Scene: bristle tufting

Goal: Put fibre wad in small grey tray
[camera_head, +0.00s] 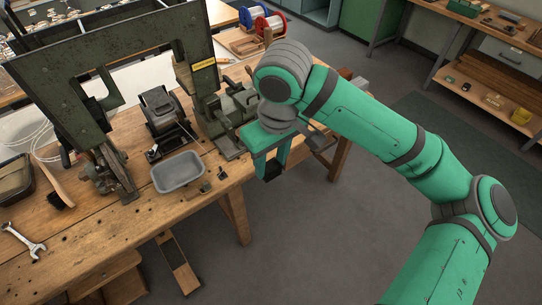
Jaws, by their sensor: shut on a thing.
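The small grey tray (179,174) sits on the wooden bench near its front edge and looks empty. My gripper (272,172) points down to the right of the tray, apart from it, around the bench's right front edge. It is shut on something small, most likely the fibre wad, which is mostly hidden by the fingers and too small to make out. No fibre wad shows clearly elsewhere in view.
A tall dark green machine (120,45) stands left of and behind the tray. A black device (162,112) and a vise-like machine (235,110) stand behind it. A brush (57,190) and a wrench (24,242) lie at left. The bench front is mostly clear.

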